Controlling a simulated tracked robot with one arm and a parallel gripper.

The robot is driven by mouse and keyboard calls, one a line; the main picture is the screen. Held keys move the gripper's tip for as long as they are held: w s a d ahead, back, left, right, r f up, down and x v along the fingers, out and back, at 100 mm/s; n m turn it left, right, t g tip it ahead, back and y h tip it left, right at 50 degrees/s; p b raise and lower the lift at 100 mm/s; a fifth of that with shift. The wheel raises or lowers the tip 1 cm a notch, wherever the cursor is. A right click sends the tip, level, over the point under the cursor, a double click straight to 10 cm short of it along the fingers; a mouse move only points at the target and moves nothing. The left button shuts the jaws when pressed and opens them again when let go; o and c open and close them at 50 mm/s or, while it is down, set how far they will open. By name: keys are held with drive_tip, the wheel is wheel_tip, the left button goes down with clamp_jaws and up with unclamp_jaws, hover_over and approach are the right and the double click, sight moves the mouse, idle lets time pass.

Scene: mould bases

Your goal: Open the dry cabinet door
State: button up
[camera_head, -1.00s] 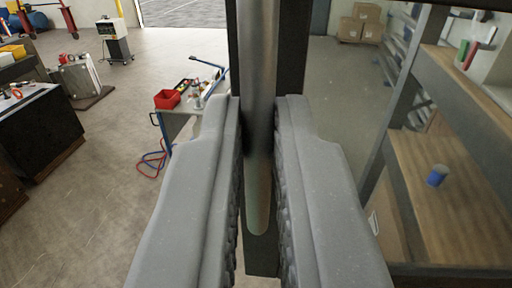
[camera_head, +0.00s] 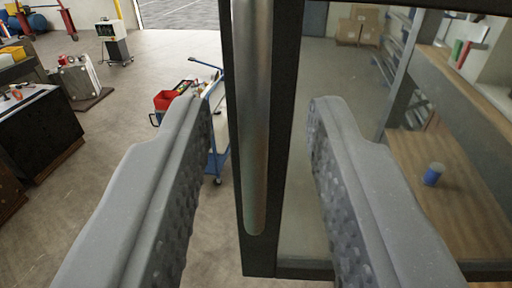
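The cabinet door's dark frame (camera_head: 284,150) stands upright in the middle of the head camera view, with a clear glass pane (camera_head: 330,70) to its right. A vertical round metal bar handle (camera_head: 253,120) runs along this frame. My gripper (camera_head: 258,105) is open and empty. Its two grey textured fingers stand on either side of the handle, with a clear gap on each side. The lower edge of the door shows between and behind the fingers. I cannot tell how far the door stands from its cabinet.
Through the glass show wooden shelves (camera_head: 445,205) with a blue can (camera_head: 433,174), and cardboard boxes (camera_head: 358,25) farther back. A blue-framed cart (camera_head: 217,160) with a red bin (camera_head: 166,101) stands behind the left finger. A dark cabinet (camera_head: 38,135) is at far left. Open floor lies between.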

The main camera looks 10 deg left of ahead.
drive_tip(key=shift+v, duration=2.15)
drive_tip(key=p+v, duration=0.3)
drive_tip(key=v, duration=0.6)
drive_tip(key=shift+s+p, duration=0.25)
drive_tip(key=shift+p, duration=0.1)
